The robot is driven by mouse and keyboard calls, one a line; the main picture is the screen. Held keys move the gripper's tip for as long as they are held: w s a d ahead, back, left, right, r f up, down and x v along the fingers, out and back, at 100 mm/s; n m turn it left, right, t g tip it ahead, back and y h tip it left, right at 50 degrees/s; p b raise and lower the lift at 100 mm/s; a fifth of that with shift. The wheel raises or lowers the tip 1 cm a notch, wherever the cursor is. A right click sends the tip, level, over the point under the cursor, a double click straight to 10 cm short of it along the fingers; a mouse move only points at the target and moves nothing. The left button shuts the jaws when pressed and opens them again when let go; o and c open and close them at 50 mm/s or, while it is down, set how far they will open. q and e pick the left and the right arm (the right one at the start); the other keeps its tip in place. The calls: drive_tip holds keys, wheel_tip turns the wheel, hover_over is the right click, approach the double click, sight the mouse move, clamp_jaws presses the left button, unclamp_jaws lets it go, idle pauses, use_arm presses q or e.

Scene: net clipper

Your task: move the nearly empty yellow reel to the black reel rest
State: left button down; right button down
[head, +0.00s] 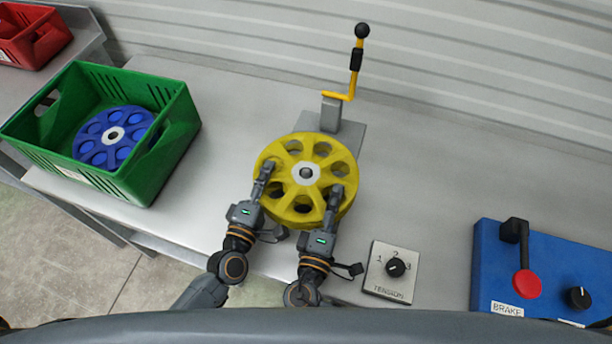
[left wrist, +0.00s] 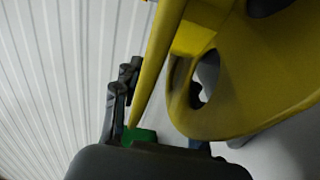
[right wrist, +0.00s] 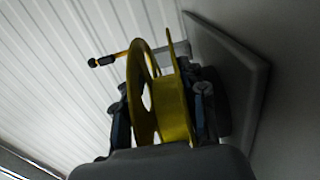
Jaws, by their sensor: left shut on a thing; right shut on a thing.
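The yellow reel (head: 312,143) is over the middle of the bench, its spoked flange and white hub facing the head camera. My left gripper (head: 265,172) is shut on its left side, and my right gripper (head: 336,194) is shut on its lower right side. In the left wrist view the reel's yellow flanges (left wrist: 245,95) fill the right half. In the right wrist view the reel (right wrist: 175,105) sits between dark fingers. I cannot make out the black reel rest, nor whether the reel touches anything beneath it.
A grey stand (head: 347,132) with a yellow crank (head: 354,80) is just behind the reel. A green crate (head: 165,153) with a blue reel (head: 90,151) is at left. A tension dial plate (head: 383,287) and a blue brake box (head: 560,265) are at right. A red crate (head: 38,45) is far left.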

drive_tip(key=shift+r, duration=0.1)
